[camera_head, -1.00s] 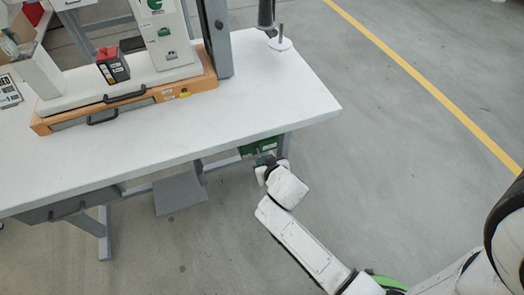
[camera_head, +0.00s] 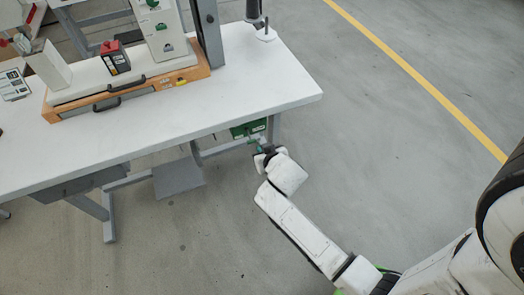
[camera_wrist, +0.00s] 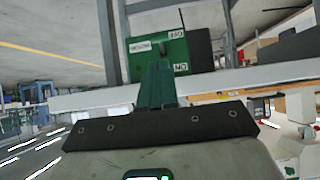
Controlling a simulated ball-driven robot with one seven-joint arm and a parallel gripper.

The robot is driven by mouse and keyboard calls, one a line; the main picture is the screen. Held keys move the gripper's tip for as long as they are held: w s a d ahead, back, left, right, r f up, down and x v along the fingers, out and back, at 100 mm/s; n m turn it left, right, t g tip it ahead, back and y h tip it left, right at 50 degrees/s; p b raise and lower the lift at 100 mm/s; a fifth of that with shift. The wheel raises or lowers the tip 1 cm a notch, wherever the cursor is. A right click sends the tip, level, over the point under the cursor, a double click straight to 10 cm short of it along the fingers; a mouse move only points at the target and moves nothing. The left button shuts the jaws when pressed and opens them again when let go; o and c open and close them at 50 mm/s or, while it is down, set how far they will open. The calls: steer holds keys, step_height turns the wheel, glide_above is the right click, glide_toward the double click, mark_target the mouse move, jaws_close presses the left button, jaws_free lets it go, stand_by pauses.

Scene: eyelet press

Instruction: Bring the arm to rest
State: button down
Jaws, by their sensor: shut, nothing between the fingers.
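My gripper (camera_wrist: 156,85) shows in the wrist view as a shut pair of green fingers with nothing held between them. In the head view my gripper (camera_head: 257,143) is small and partly hidden at the end of my white arm, just off the front right of the table, below its top. My arm reaches from the lower right up toward the table (camera_head: 160,133). A green box (camera_head: 248,128) sits under the tabletop near the right leg. In the wrist view the green box (camera_wrist: 165,53) with white labels lies beyond my fingertips.
On the white table stands the press (camera_head: 167,35) on an orange-edged base (camera_head: 130,99), with a red-topped box (camera_head: 115,57) beside it. A grey pedal plate (camera_head: 178,177) is under the table. The floor (camera_head: 390,150) to the right is open, crossed by a yellow line (camera_head: 420,75).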

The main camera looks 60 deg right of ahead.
stand_by(0.4)
steer(key=s+a+r+n+g+y, duration=0.2)
steer(key=s+a, duration=0.4)
steer(key=s, duration=0.3)
steer(key=s+a+r+n+g+y, duration=0.2)
steer(key=s+a+n+g+y, duration=0.1)
steer(key=s+a, duration=0.4)
steer(key=s+n+g, duration=0.1)
steer(key=g, duration=0.1)
steer(key=shift+s+a+r+g+y, duration=0.15)
steer(key=shift+s+r+g+y, duration=0.1)
steer(key=shift+s+g+y, duration=0.1)
